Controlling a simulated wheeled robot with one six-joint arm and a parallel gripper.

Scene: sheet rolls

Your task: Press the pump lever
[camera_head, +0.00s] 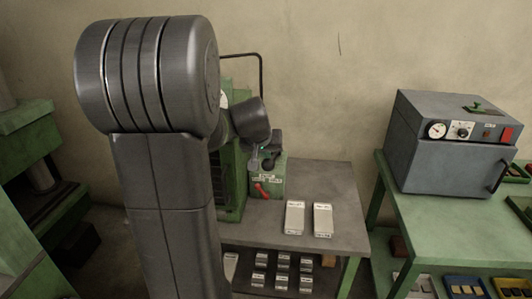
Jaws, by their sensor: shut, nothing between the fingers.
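A green machine (241,199) stands on the grey bench behind my arm. A small red lever (262,190), which looks like the pump lever, sits tilted on the front of its lower green box, beneath a pale label. My gripper (268,163) shows small and dark at the end of my arm, just above the label and the red lever. It is shut and empty. A small gap seems to show between it and the lever, but I cannot tell the depth. My arm hides much of the machine's left side.
Two pale labelled blocks (308,218) lie on the grey bench top (340,190) right of the lever. Several similar blocks sit on the shelf below. A grey oven (447,150) with a gauge stands on a green table at right. Green machinery (30,150) stands at left.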

